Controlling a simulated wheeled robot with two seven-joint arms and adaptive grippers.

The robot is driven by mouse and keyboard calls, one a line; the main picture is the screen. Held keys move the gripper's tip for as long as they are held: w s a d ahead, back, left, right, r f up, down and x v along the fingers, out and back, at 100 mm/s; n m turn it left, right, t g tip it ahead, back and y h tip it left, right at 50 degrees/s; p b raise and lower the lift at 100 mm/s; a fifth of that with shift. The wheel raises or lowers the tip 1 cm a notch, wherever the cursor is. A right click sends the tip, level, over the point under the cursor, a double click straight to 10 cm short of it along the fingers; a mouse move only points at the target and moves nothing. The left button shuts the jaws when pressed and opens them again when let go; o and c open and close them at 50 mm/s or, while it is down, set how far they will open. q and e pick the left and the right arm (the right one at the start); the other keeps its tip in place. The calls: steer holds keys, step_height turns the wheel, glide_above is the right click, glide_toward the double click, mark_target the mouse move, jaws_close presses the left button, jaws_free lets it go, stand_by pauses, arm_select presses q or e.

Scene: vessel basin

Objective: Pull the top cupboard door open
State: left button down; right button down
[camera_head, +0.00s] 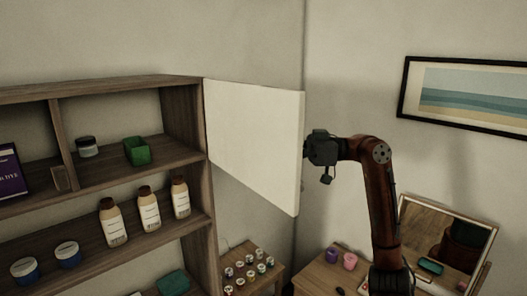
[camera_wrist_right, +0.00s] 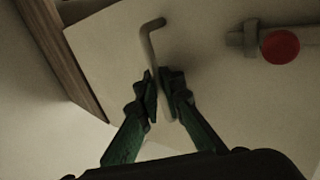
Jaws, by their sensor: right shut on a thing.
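The white top cupboard door (camera_head: 252,140) stands swung wide open at the right side of the wooden cupboard (camera_head: 182,120), and the upper compartment is exposed. My right gripper (camera_head: 318,152) is at the door's far edge, on the side turned away from the head camera. In the right wrist view my right gripper (camera_wrist_right: 161,95) is shut on the pale bent handle (camera_wrist_right: 150,38) of the door (camera_wrist_right: 195,35). The handle is hidden by the door in the head view. My left gripper is not in view.
The shelves hold a green box (camera_head: 137,151), a jar (camera_head: 86,147) and several bottles. Below the door stands a small table (camera_head: 240,283) with small jars; a mirror (camera_head: 445,245) is at right. A red round thing (camera_wrist_right: 280,47) on a grey mount shows beside the handle.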

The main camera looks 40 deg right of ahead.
steer(key=c, duration=2.4)
jaws_free()
steer(key=shift+s, duration=0.1)
steer(key=shift+d, duration=0.15)
steer(key=v, duration=1.2)
